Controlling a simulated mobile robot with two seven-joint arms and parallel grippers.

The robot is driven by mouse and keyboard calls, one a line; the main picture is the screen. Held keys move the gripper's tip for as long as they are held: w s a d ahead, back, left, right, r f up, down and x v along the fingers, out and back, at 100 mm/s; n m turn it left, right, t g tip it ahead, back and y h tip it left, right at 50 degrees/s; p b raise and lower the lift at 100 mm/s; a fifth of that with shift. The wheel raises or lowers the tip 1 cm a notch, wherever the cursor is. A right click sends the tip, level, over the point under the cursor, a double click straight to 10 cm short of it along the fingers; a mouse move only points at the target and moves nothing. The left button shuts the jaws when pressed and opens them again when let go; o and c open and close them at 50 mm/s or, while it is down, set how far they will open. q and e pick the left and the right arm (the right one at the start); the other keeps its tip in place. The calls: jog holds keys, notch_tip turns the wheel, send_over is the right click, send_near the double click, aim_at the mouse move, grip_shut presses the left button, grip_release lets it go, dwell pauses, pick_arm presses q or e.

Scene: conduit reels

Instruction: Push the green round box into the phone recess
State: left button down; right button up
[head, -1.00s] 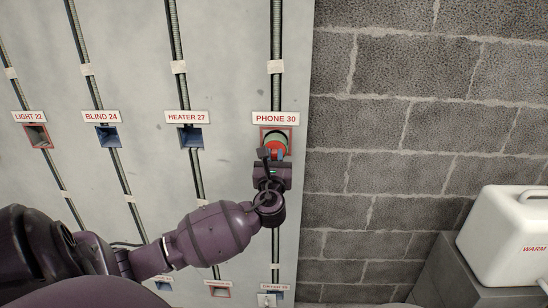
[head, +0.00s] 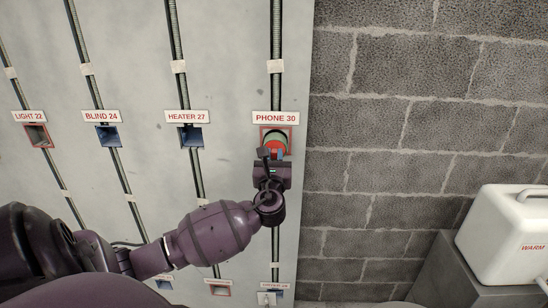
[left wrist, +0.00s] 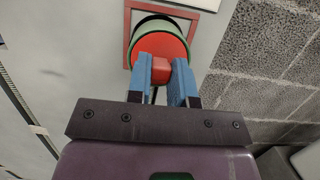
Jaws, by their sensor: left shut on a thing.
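The green round box (head: 275,137) is at the phone recess (head: 262,134), a red-framed opening under the PHONE 30 label. In the left wrist view the box (left wrist: 182,26) shows a green rim and a red front face with a red knob. It lies within the red frame of the recess (left wrist: 128,22), with a dark gap along its upper edge. How deep it sits I cannot tell. My left gripper (head: 274,153) comes from below; its blue fingers (left wrist: 162,70) are shut on the red knob. My right gripper is not in view.
The light (head: 37,136), blind (head: 109,137) and heater (head: 191,137) recesses are to the left on the grey panel, with conduits running between clips. More recesses are low down. A block wall (head: 400,110) and a white box marked WARM (head: 505,235) are at right.

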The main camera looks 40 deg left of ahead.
pick_arm(q)
jog(key=shift+w+a, duration=0.15)
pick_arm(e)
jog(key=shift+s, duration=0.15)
pick_arm(q)
jog(key=shift+w+a, duration=0.15)
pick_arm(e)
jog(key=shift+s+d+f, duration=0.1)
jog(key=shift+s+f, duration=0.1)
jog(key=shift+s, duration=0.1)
pick_arm(q)
jog(key=shift+w+a, duration=0.2)
jog(key=shift+w, duration=0.1)
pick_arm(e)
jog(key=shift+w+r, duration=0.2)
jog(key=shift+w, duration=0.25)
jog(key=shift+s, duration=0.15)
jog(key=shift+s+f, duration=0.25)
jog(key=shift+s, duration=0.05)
pick_arm(q)
jog(key=shift+w+a, duration=0.1)
jog(key=shift+w+a, duration=0.35)
jog(key=shift+w, duration=0.05)
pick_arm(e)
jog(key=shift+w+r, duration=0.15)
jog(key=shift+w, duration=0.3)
